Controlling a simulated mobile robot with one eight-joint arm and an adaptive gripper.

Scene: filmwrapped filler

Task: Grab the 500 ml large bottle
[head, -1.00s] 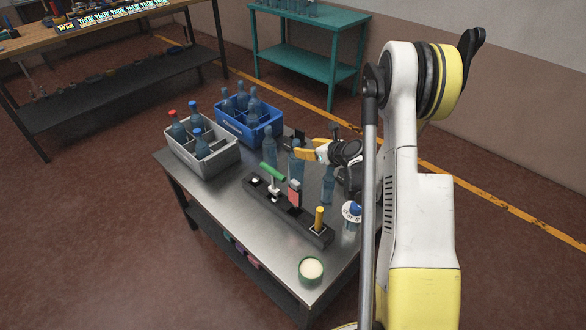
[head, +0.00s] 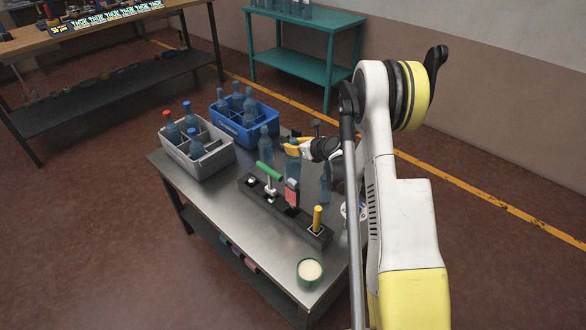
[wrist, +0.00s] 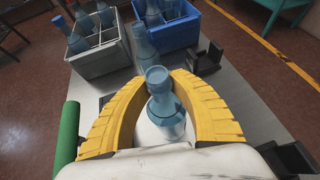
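Several translucent blue bottles stand on the metal table. One bottle (head: 292,167) stands upright near the middle, behind the black holder. My gripper (head: 290,145) is at its upper part, reaching in from the right. In the wrist view my gripper (wrist: 165,76) has its yellow, curved fingers on either side of this bottle (wrist: 168,112), with narrow gaps visible beside it. Another bottle (head: 265,145) stands just to the left, and one more (head: 325,184) to the right, partly behind my arm. No size marking is readable.
A grey crate (head: 205,165) and a blue crate (head: 240,135), both holding bottles, stand at the table's back left. A black holder (head: 310,236) with tools lies in front of the bottles. A green-rimmed tub (head: 309,271) is at the near corner. Bare tabletop lies front left.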

